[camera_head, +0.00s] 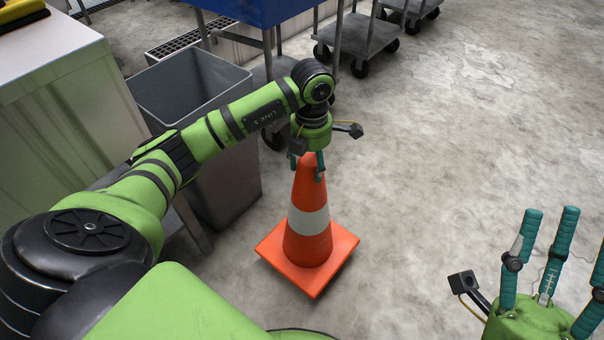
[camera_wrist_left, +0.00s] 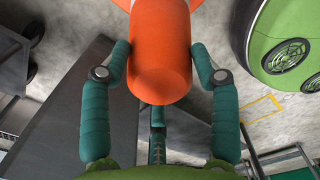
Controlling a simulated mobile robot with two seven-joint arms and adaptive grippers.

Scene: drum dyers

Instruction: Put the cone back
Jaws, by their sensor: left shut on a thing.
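An orange traffic cone (camera_head: 307,235) with a white band and a square orange base stands upright left of the picture's middle in the head view. My left gripper (camera_head: 306,168) is above it, shut on its narrow top from both sides. In the left wrist view, the cone's rounded orange tip (camera_wrist_left: 160,75) is between the teal fingers (camera_wrist_left: 160,70). I cannot tell whether the base touches the floor or hangs just above it. My right gripper (camera_head: 562,235) is at the lower right, its teal fingers spread and empty.
A grey bin (camera_head: 190,85) stands just left of the cone, by a pale cabinet (camera_head: 60,120). A blue cart (camera_head: 255,12) and grey wheeled trolleys (camera_head: 360,38) are at the back. The concrete floor (camera_head: 450,150) to the right is clear.

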